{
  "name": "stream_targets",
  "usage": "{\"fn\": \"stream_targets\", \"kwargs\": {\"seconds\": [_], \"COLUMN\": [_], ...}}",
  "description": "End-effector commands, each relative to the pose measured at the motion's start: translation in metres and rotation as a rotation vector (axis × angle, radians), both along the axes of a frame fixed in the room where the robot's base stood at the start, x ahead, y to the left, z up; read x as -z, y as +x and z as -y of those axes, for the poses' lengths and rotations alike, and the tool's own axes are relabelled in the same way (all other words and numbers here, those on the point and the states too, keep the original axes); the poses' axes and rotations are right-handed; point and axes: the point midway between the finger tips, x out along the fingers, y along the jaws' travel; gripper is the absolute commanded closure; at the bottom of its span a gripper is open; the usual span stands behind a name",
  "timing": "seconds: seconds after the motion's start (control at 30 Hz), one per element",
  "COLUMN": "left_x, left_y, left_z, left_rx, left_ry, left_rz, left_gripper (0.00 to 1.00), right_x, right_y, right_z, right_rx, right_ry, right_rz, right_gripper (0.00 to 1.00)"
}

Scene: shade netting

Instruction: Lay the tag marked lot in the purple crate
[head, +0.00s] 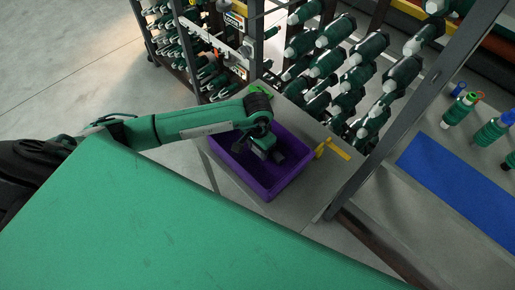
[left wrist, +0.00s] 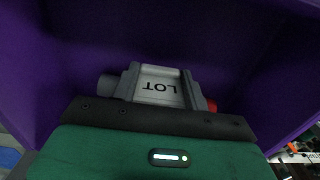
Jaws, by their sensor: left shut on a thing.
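The purple crate (head: 284,186) stands open on a grey table. My left gripper (head: 268,156) reaches down into it from the left, within its walls. In the left wrist view the purple crate walls (left wrist: 60,35) surround the gripper. The pale tag marked LOT (left wrist: 160,86) lies between the left fingers (left wrist: 160,92), its lettering upside down in that view. The left gripper is shut on it. In the head view the tag is hidden by the gripper. I cannot tell whether the tag touches the crate floor. My right gripper is not in view.
A yellow object (head: 331,149) lies right of the crate, and a bright green one (head: 262,90) lies behind it. A rack of green spools (head: 335,62) stands close behind. A blue mat (head: 445,192) and several bobbins (head: 460,110) are at right. Grey table (head: 312,190) shows beside the crate.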

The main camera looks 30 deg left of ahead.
Motion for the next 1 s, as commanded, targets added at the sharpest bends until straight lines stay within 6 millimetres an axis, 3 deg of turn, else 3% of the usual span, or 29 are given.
{"fn": "stream_targets", "kwargs": {"seconds": [0.1,0.5,0.53,0.63,1.0], "left_x": [0.013,0.019,0.018,0.017,0.014], "left_y": [-0.001,0.0,0.0,0.0,0.0], "left_z": [0.0,0.0,0.0,0.0,0.0], "left_rx": [-0.001,0.001,0.0,0.0,0.0], "left_ry": [-0.001,0.001,0.0,0.0,0.0], "left_rz": [-0.001,0.001,0.001,0.001,0.0], "left_gripper": [0.76,0.76,0.51,0.33,0.33], "right_x": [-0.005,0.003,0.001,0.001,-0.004], "right_y": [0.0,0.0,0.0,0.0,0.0], "right_z": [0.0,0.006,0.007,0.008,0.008], "right_rx": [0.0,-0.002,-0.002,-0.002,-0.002], "right_ry": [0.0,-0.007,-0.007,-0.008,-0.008], "right_rz": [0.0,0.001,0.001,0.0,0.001], "right_gripper": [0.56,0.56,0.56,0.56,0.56]}}
